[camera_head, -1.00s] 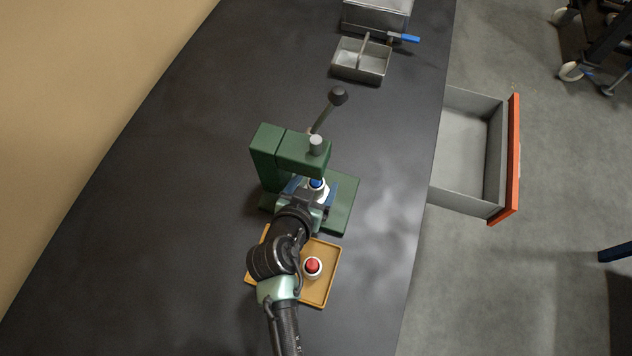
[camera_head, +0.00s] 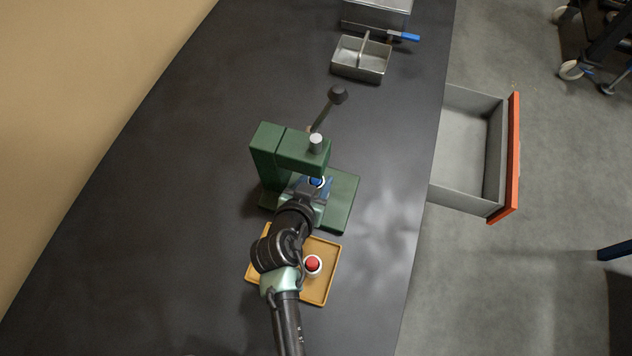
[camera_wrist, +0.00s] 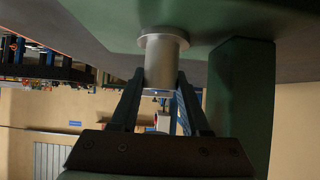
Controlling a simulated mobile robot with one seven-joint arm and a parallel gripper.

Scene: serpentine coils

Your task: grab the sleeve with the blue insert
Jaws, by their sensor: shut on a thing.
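The sleeve with the blue insert (camera_head: 317,181) is at the green press (camera_head: 290,150), under its head. In the wrist view, which is upside down, the sleeve (camera_wrist: 162,66) is a pale grey flanged cylinder, its flange against or very near the green base. My gripper (camera_head: 313,187) has its two fingers on either side of this sleeve and is shut on it; the fingers also show in the wrist view (camera_wrist: 160,92). The fingers hide part of the sleeve in the head view.
The tan tray (camera_head: 322,292) lies in front of the press, partly under my arm. The press lever (camera_head: 327,108) rises behind its head. A metal bin (camera_head: 345,69) stands at the back. An open drawer (camera_head: 512,165) is right of the dark bench. The bench's left side is clear.

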